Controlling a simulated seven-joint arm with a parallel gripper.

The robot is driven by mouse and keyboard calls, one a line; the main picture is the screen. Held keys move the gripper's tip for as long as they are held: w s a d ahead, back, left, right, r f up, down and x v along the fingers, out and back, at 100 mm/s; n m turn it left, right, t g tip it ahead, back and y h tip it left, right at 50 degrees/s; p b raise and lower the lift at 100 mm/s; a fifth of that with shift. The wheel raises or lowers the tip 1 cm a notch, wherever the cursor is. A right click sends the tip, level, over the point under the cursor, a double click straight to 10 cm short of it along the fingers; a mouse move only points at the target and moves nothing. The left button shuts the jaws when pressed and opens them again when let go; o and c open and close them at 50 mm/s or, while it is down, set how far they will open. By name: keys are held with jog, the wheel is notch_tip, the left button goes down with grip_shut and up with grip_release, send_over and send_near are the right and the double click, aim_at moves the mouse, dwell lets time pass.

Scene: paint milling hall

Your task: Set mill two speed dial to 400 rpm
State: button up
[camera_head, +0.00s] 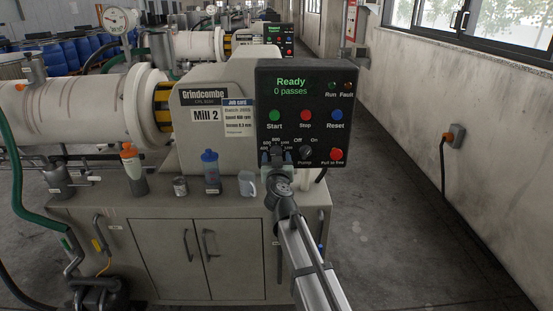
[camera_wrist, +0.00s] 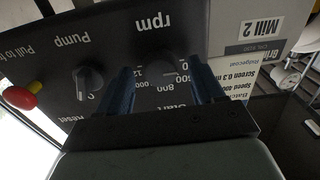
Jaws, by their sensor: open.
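The black control panel (camera_head: 345,85) of mill two shows "Ready, 0 passes" on its display. The speed dial sits at its lower left, with 600 and 800 marks around it, mostly hidden by my gripper (camera_head: 276,156) in the head view. In the wrist view, which is upside down, the dark dial (camera_wrist: 163,62) lies below the "rpm" label, between the two blue fingers of my gripper (camera_wrist: 162,76). The fingers are open on either side of it; I cannot tell whether they touch it. Where the dial points is unclear.
The pump knob (camera_head: 306,152) is just right of my gripper, with the red pull-to knob (camera_head: 337,154) beyond. Start (camera_head: 274,116), Stop (camera_head: 305,116) and Reset (camera_head: 336,116) buttons are above. A blue-capped bottle (camera_head: 211,172) and clear jug (camera_head: 248,184) stand on the bench (camera_head: 120,215).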

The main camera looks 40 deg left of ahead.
jog(key=v, duration=1.3)
